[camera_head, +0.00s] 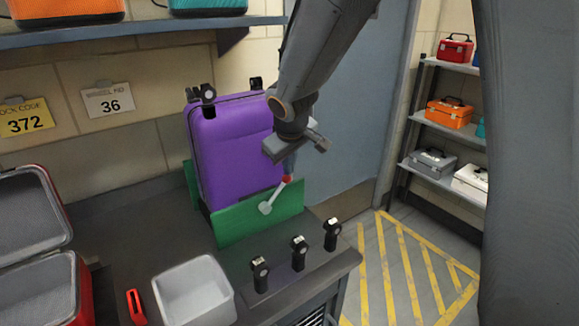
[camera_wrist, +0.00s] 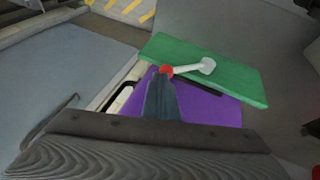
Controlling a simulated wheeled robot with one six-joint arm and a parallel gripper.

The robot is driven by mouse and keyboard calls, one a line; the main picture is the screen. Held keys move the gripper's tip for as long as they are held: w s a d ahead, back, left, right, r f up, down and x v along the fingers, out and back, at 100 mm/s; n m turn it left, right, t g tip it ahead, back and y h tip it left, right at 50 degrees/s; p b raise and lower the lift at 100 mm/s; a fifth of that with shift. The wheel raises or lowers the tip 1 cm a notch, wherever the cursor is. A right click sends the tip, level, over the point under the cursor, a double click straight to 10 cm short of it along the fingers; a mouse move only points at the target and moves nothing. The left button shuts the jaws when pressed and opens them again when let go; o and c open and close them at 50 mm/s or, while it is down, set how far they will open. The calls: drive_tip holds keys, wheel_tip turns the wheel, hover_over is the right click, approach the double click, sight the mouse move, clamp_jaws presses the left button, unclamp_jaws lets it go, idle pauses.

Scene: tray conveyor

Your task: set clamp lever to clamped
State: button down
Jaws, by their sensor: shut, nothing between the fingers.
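The clamp lever (camera_head: 273,196) is a light grey bar with a red knob at its end, mounted on the front green plate (camera_head: 236,218). In the head view it slants up to the right. The lever (camera_wrist: 190,68) and green plate (camera_wrist: 225,72) also show in the wrist view. A purple suitcase (camera_head: 232,150) stands upright between green plates. My gripper (camera_head: 289,172) is shut and empty, pointing down, with its tips at or right beside the red knob; I cannot tell if they touch. In the wrist view the fingers (camera_wrist: 164,80) overlap the knob's lower edge.
Several black clamps (camera_head: 298,253) stand along the counter's front edge. A white bin (camera_head: 194,292), a red tool (camera_head: 136,306) and an open red case (camera_head: 40,250) are at left. Striped floor (camera_head: 410,270) lies at right.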

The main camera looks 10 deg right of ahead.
drive_tip(key=s+d+r, duration=0.1)
drive_tip(key=s+r, duration=0.1)
drive_tip(key=r, duration=0.4)
drive_tip(key=s+d+r, duration=0.2)
drive_tip(key=r, duration=0.3)
drive_tip(key=s+d+f+m+g, duration=0.2)
drive_tip(key=s+d+f+m, duration=0.1)
drive_tip(key=s+f, duration=0.5)
drive_tip(key=s+d+f+m+g, duration=0.2)
drive_tip(key=s+f, duration=0.6)
drive_tip(key=s, duration=0.4)
drive_tip(key=shift+d+m, duration=0.9)
drive_tip(key=shift+d, duration=0.1)
